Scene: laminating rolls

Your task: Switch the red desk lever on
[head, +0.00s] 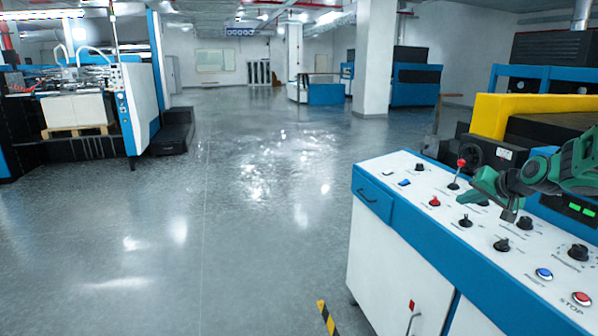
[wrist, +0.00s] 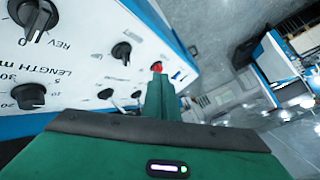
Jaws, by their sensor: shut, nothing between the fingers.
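The red desk lever (head: 461,164) has a red ball on a thin dark stem and stands near the far edge of the control desk's white top (head: 395,171). In the head view its stem leans slightly right. My green gripper (head: 474,196) is over the desk, just right of the lever, fingers shut and empty. In the wrist view the shut fingers (wrist: 160,82) point at a red tip (wrist: 157,66) just beyond them, probably the lever's ball. I cannot tell whether they touch. The fingers hide part of the panel there.
Several black knobs (head: 502,245) stand on the desk top, with a small red-topped control (head: 435,201) left of my gripper. A blue button (head: 544,273) and a red stop button (head: 581,298) are at the near right. A yellow-topped machine (head: 495,115) stands behind. Open floor lies left.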

